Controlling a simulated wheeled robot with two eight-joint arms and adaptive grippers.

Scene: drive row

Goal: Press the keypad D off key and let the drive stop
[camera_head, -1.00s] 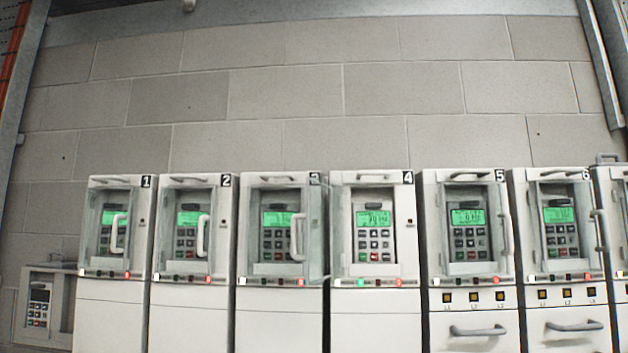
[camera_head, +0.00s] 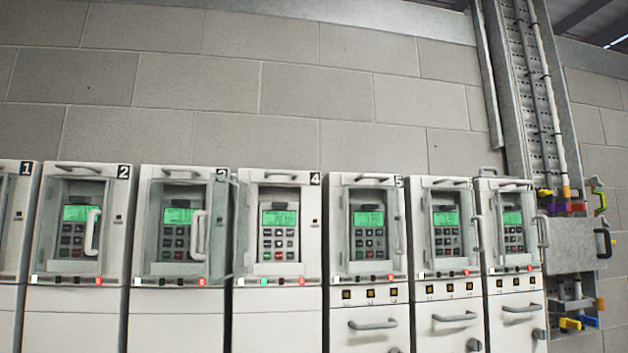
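No panel in view carries a readable letter D, so I cannot tell keypad D by a label. Drive cabinet 4 (camera_head: 308,262) stands near the middle, with a dark keypad (camera_head: 279,243) under a lit green display (camera_head: 281,217). No handle crosses this keypad, and a clear pane (camera_head: 240,225) juts out at the cabinet's left edge. Its lamp strip (camera_head: 275,282) shows a green light at the left and a red light at the right. The key legends are too small to read. Neither of my grippers is in view.
Similar cabinets stand in a row: cabinet 2 (camera_head: 118,220) and cabinet 3 (camera_head: 140,225) to the left, cabinet 5 (camera_head: 395,265) to the right. Lower drawer handles (camera_head: 372,324) stick out on the right. A metal cable tray (camera_head: 535,100) rises beyond the row.

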